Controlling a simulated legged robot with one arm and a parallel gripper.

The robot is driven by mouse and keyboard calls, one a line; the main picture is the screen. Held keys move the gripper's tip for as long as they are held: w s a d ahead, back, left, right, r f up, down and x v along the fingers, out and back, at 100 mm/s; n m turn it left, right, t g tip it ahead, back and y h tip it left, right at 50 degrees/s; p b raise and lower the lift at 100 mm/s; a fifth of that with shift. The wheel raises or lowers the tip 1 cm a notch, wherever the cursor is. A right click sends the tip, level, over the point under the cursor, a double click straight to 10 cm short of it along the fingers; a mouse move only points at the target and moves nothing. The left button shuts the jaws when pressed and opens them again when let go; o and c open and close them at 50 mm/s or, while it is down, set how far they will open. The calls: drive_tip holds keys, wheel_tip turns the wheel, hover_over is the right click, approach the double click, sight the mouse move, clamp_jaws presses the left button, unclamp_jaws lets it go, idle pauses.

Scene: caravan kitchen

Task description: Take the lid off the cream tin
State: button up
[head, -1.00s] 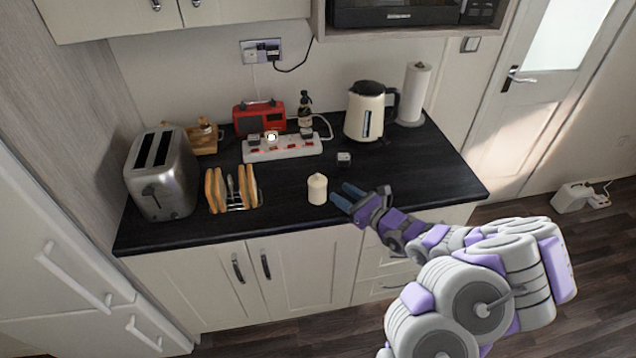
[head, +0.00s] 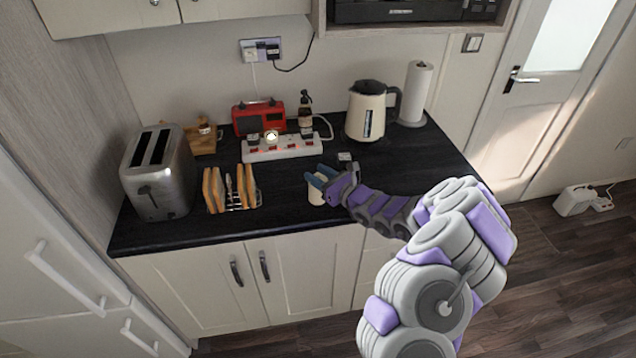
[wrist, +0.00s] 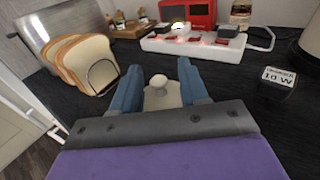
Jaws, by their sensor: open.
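The cream tin (head: 316,196) stands upright on the dark worktop, partly hidden by my gripper in the head view. Its lid with a round knob (wrist: 158,80) shows in the wrist view, between and a little beyond my blue fingers. My gripper (head: 318,178) is open, with one finger on each side of the lid. It comes in from the right at about the height of the tin's top. In the wrist view my gripper (wrist: 160,92) has a visible gap between each finger and the knob. Whether a finger touches the lid's rim I cannot tell.
A toast rack (head: 234,204) with bread stands left of the tin, beside a steel toaster (head: 158,175). A white power strip (head: 284,147) lies behind. A small dark block (wrist: 278,82) and a kettle (head: 368,112) are to the right. The worktop's front edge is close.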

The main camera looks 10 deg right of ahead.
drive_tip(key=shift+w+a, duration=0.15)
clamp_jaws()
idle(0.4)
drive_tip(key=shift+r, duration=0.15)
